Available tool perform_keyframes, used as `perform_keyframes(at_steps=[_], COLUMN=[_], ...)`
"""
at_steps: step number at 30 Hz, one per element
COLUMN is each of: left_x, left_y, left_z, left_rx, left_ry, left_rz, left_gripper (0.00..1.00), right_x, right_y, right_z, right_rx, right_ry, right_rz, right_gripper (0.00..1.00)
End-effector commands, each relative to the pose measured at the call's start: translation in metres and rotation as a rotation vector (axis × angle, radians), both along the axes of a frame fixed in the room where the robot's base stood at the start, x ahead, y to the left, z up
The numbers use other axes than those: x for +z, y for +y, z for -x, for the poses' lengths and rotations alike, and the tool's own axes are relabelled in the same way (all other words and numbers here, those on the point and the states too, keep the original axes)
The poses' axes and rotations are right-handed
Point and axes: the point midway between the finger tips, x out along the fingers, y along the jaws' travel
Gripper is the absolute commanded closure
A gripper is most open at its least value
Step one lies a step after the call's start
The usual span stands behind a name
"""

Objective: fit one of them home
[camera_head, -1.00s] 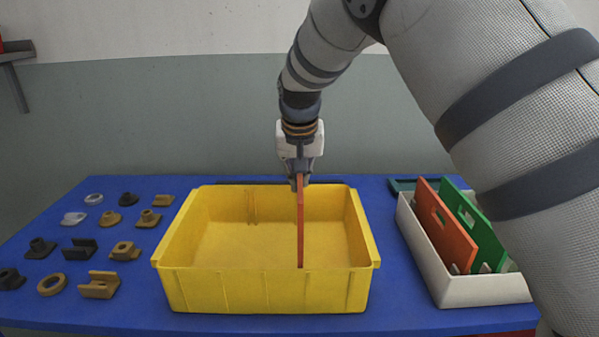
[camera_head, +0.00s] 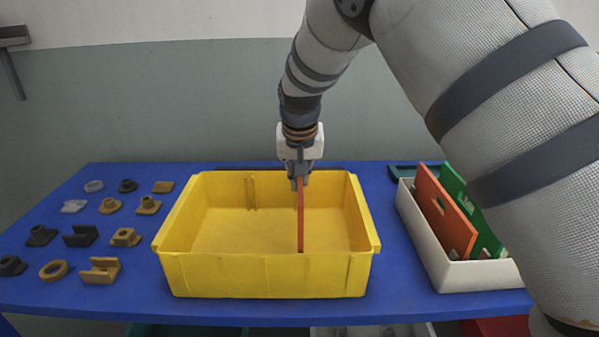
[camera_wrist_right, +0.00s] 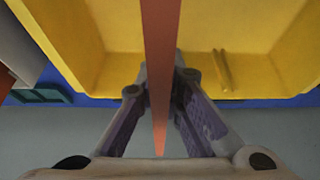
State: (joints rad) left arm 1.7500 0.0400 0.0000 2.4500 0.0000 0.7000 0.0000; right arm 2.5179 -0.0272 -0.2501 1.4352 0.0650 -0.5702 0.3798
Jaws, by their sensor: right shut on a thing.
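My right gripper (camera_head: 299,182) is shut on the top of a red-orange panel (camera_head: 300,215), held upright and seen edge-on over the yellow bin (camera_head: 265,275). The panel's lower end meets the line of the bin's front rim, so I cannot tell whether it touches the floor. In the wrist view, the panel (camera_wrist_right: 160,60) runs between the fingers (camera_wrist_right: 160,100). A pair of narrow ribs (camera_head: 251,193) stands on the bin's back wall, left of the panel; in the wrist view the ribs (camera_wrist_right: 221,70) are to its right. My left gripper is out of view.
A white box (camera_head: 425,240) at right holds an orange panel (camera_head: 445,215) and a green panel (camera_head: 462,190). Several small brown, grey and black parts (camera_head: 100,270) stand in rows at left on the blue table (camera_head: 130,300). A dark teal item (camera_head: 403,172) lies behind the box.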

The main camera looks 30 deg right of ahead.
Motion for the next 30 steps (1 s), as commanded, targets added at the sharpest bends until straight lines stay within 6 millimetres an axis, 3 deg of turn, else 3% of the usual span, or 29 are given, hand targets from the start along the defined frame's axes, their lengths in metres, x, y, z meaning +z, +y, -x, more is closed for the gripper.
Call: perform_keyframes(at_steps=[30], left_x=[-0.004], left_y=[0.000], left_z=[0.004], left_rx=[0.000], left_ry=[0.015], left_rz=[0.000], left_gripper=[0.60], right_x=[-0.036], right_y=[0.000], right_z=[0.000], right_rx=[0.000], right_ry=[0.000], right_rz=[0.000], right_gripper=[1.00])
